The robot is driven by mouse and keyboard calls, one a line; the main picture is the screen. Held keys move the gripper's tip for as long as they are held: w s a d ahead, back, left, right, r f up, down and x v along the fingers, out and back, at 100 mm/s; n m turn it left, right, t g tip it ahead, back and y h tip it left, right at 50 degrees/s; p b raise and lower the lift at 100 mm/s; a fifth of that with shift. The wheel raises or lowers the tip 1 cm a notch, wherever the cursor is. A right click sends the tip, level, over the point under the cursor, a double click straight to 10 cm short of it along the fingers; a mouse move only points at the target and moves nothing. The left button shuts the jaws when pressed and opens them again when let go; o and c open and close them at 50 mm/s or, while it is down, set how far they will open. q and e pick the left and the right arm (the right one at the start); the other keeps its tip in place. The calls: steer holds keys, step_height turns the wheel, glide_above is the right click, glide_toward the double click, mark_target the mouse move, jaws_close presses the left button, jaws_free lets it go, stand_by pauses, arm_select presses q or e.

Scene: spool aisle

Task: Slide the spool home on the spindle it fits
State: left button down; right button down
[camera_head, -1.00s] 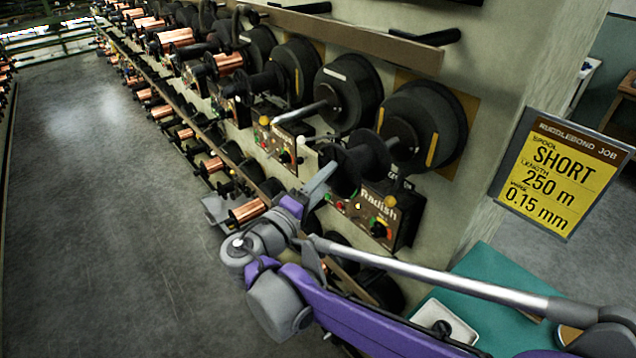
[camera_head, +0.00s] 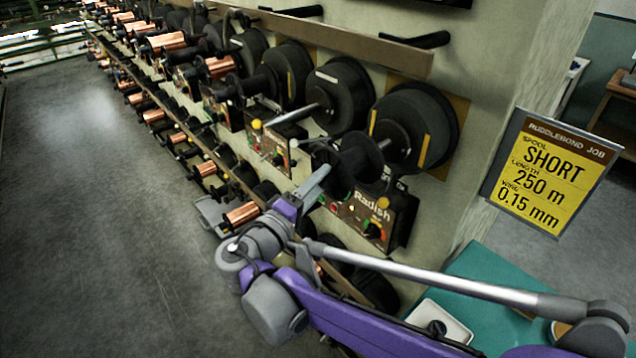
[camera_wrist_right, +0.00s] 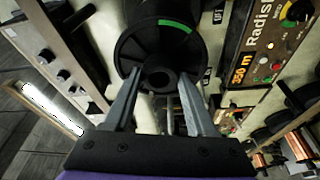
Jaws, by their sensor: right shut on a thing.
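The black empty spool (camera_head: 355,165), with two wide flanges, is in front of the last black drum (camera_head: 415,128) at the right end of the row. My right gripper (camera_head: 318,184) is shut on it from the near side. In the right wrist view, the spool (camera_wrist_right: 160,48) faces me with its dark hub and a green mark, between the two fingers (camera_wrist_right: 160,108). A short piece of metal rod shows between spool and drum; I cannot tell if the spool is around it. A bare silver spindle (camera_head: 296,113) juts from the neighbouring drum (camera_head: 340,92). My left gripper is not in view.
A yellow job sign (camera_head: 550,172) reading SHORT, 250 m, 0.15 mm stands at the right. A teal table (camera_head: 480,275) with a white tray (camera_head: 440,322) is at lower right. The aisle floor (camera_head: 100,220) is clear.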

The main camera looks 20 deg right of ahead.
mark_target(351, 165)
steer(key=shift+d, duration=0.1)
